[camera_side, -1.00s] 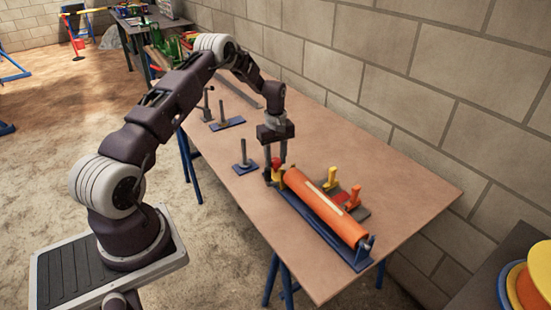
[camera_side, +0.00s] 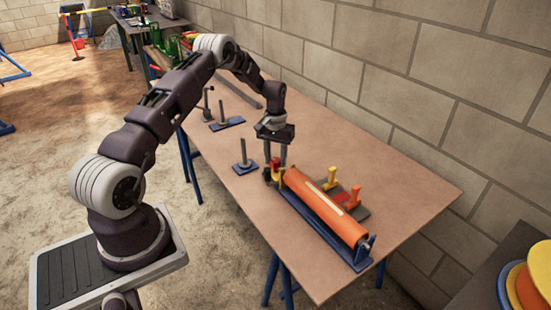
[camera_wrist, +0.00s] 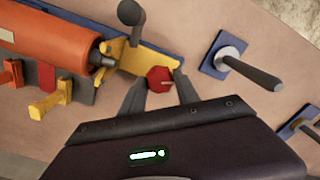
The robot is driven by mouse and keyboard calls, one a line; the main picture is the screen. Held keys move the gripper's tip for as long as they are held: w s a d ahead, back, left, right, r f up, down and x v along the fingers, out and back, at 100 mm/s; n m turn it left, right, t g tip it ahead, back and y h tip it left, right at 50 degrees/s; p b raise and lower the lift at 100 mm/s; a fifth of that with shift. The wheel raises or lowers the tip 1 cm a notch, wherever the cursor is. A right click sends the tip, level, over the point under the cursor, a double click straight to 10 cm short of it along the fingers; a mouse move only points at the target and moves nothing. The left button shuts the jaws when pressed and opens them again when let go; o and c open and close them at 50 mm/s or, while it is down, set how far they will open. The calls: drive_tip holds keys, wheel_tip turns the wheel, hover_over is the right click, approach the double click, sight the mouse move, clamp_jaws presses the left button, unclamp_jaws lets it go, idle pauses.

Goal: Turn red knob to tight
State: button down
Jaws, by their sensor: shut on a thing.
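The red knob (camera_wrist: 160,79) sits on a yellow bracket (camera_wrist: 133,56) at the end of the orange roller (camera_wrist: 50,38). A thin pale mark shows on the knob's face. The orange roller (camera_side: 325,207) lies on a blue base (camera_side: 310,222) in the side view.
A dark ball-ended lever (camera_wrist: 131,14) stands close to the bracket. Yellow and orange handles (camera_side: 331,178) stand behind the roller. A grey post on a blue plate (camera_side: 244,165) stands to the left. The table (camera_side: 400,185) is clear at the right.

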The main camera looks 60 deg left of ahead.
drive_tip(key=m, duration=0.5)
drive_tip(key=shift+m, duration=0.3)
idle(0.4)
drive_tip(key=c, duration=0.9)
unclamp_jaws()
drive_tip(key=shift+r, duration=0.15)
